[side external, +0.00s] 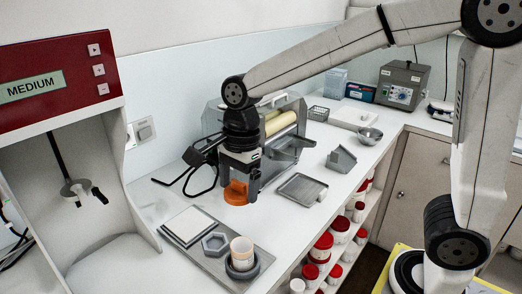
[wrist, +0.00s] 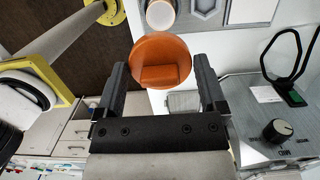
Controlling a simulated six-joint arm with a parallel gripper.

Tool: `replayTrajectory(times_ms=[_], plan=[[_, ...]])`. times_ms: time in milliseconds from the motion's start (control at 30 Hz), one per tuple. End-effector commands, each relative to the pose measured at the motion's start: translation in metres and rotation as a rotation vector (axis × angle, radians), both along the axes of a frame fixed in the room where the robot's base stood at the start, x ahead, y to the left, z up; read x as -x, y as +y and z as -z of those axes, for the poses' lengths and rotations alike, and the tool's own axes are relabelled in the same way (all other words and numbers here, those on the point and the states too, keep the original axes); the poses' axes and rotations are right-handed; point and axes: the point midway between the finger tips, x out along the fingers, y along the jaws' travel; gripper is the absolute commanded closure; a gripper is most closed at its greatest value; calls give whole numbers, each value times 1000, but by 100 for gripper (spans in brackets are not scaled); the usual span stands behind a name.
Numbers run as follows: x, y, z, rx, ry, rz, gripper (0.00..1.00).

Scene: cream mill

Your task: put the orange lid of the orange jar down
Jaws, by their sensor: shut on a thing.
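My gripper (side external: 241,190) is shut on the orange lid (side external: 235,195) and holds it above the white counter (side external: 150,200), in front of the roller mill. In the wrist view, the round orange lid (wrist: 161,50) with its raised grip block sits between the tips of the two dark fingers (wrist: 161,78). A pale jar (side external: 242,248) without a lid stands upright in a dark round holder (side external: 243,271) on a grey tray, below the lid in the side view. Its open top shows at the top of the wrist view (wrist: 160,14).
The grey tray (side external: 207,259) also carries a white square plate (side external: 188,226) and a hexagonal piece (side external: 215,243). A small metal tray (side external: 302,188) lies to the right. The roller mill (side external: 280,120) stands behind. Bare counter lies between the two trays.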

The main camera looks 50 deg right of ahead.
Motion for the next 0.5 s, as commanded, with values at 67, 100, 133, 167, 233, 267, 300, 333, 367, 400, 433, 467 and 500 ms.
replayTrajectory(times_ms=[67, 100, 133, 167, 233, 267, 300, 333, 367, 400, 433, 467, 500], plan=[[-1, -4, 6, 0, 3, 3, 64], [-2, -8, 10, 0, 4, 2, 64], [-2, -11, 13, -1, 4, 3, 64], [-3, -14, 17, -1, 6, 4, 64], [-5, -24, 28, -2, 6, 4, 64], [-5, -29, 34, -2, 7, 3, 64], [-5, -36, 42, -2, 7, 5, 64], [-6, -42, 48, -3, 7, 4, 64], [-6, -48, 54, -3, 7, 5, 64], [-5, -56, 63, -4, 7, 5, 64], [-5, -62, 70, -4, 8, 6, 64], [-4, -68, 77, -5, 7, 6, 64], [-2, -77, 86, -5, 7, 6, 64]])
